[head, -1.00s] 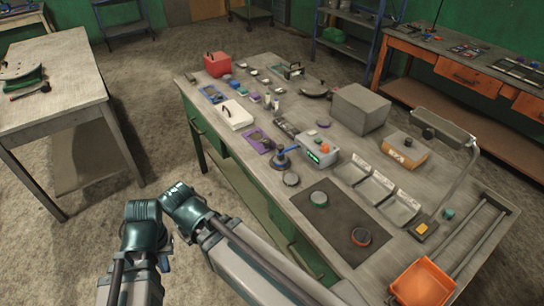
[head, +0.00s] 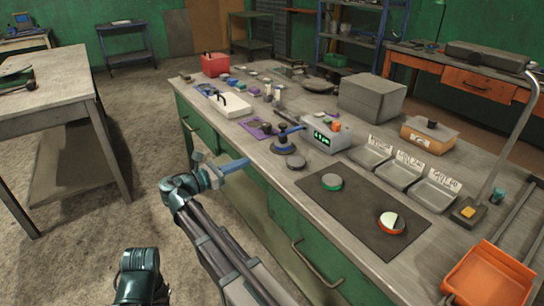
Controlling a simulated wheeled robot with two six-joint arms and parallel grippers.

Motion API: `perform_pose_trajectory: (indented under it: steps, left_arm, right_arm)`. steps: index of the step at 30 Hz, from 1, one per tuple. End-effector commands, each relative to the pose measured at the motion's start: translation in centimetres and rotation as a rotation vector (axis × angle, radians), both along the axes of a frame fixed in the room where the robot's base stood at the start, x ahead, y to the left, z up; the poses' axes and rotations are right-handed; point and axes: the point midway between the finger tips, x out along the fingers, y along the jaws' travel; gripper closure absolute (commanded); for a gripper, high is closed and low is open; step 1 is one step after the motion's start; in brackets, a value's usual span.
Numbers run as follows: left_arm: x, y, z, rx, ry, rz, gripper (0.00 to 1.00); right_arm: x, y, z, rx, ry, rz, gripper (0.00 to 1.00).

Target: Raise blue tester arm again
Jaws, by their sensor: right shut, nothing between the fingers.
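The tester is a grey box (head: 326,136) with a lit green display and an orange-red knob on top. Beside its left end stands a round dark-blue base (head: 283,147) carrying the blue tester arm (head: 295,131), which slants up to the right toward the box. My right gripper (head: 243,163) is shut and empty, at the table's front edge, left of and apart from the blue arm. Its blue finger part points right toward the tester. Of my left arm only a dark teal joint shows at the bottom; its gripper is out of view.
An orange bin (head: 488,277) is at right. A small round puck (head: 296,162) lies near the base.

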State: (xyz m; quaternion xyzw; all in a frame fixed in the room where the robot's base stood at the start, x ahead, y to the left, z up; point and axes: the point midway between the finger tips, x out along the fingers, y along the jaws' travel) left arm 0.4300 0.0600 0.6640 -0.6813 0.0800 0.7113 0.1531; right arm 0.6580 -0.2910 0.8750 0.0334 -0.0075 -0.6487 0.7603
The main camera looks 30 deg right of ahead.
Motion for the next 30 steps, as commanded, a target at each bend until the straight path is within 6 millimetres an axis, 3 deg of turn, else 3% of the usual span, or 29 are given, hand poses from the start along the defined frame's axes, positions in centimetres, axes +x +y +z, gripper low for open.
perform_pose_trajectory:
  steps: [1, 4, 20, 23, 30]
  left_arm:
    - [0.0, 0.0, -1.7, 0.000, 0.000, 0.000, 1.00]
    - [0.0, 0.0, -2.4, 0.000, 0.000, 0.000, 1.00]
    - [0.0, 0.0, -2.5, 0.000, 0.000, 0.000, 1.00]
    - [0.0, 0.0, -2.4, 0.000, 0.000, 0.000, 1.00]
    - [0.0, 0.0, -1.8, 0.000, 0.000, 0.000, 1.00]
  right_arm:
    - [0.7, -0.2, -0.8, -0.046, 0.033, -0.004, 1.00]
    - [1.2, -0.5, -0.3, -0.111, 0.084, -0.011, 1.00]
    - [1.4, -0.9, 0.4, -0.153, 0.118, -0.016, 1.00]
    - [1.6, -1.9, 0.6, -0.152, 0.118, -0.015, 1.00]
    - [2.2, -6.5, 1.1, -0.151, 0.117, -0.020, 1.00]
